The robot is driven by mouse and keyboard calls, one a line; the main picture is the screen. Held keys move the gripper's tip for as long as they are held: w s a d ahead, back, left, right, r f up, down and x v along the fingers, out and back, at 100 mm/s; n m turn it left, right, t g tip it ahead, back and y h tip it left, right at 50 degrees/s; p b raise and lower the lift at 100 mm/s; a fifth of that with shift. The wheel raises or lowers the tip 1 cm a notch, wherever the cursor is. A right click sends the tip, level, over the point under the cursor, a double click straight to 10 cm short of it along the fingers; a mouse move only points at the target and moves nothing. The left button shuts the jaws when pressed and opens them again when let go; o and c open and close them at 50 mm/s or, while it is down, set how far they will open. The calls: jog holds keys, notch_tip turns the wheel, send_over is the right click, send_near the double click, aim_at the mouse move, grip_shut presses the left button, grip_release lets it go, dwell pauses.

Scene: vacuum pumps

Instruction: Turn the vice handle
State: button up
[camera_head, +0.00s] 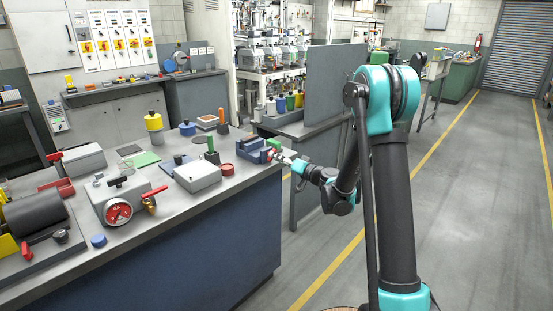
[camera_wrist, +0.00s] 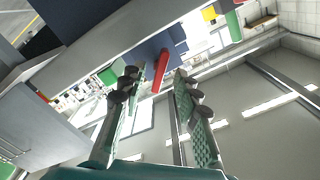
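The blue vice (camera_head: 251,153) sits at the right end of the grey workbench, near its edge. Its red handle (camera_head: 274,143) shows on the vice's right side, close to my gripper. My gripper (camera_head: 287,160) is just right of the vice, small and partly blending with it in the head view. In the wrist view, my gripper (camera_wrist: 158,84) has its two fingers spread apart. The red handle (camera_wrist: 162,66) shows as a slanted bar in the gap between them, in front of the dark blue vice body (camera_wrist: 153,47). No finger clearly touches the handle.
A grey box (camera_head: 197,176) and a red ring (camera_head: 227,169) stand left of the vice. A pump with a red gauge (camera_head: 118,212) is farther left. A grey upright panel (camera_head: 330,85) rises behind the vice. The floor (camera_head: 475,200) at right is clear.

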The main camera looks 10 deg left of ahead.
jog(key=shift+s+d, duration=0.15)
jog(key=shift+d, duration=0.1)
jog(key=v, duration=0.6)
dwell(0.6)
jog(key=shift+d, duration=0.1)
jog(key=shift+c, duration=0.2)
